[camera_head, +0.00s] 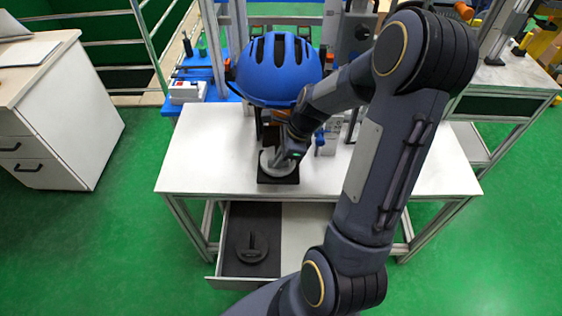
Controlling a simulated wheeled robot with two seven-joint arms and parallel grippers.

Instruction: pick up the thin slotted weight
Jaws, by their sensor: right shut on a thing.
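My right gripper (279,153) reaches down to the white table from the right, below the blue helmet. It is shut on a pale grey round disc (266,163), which looks like the thin slotted weight. The disc is just above or on a small black square pad (277,179) at the table's front edge; I cannot tell if they touch. The gripper and wrist hide part of the disc, and its slot does not show clearly. My left gripper is not in view.
A blue helmet (278,66) hangs over the table (215,150). An open drawer (232,284) below the front edge holds a dark round base with an upright peg (252,248) on its dark left half. The table's left part is clear. A white cabinet (65,120) stands far left.

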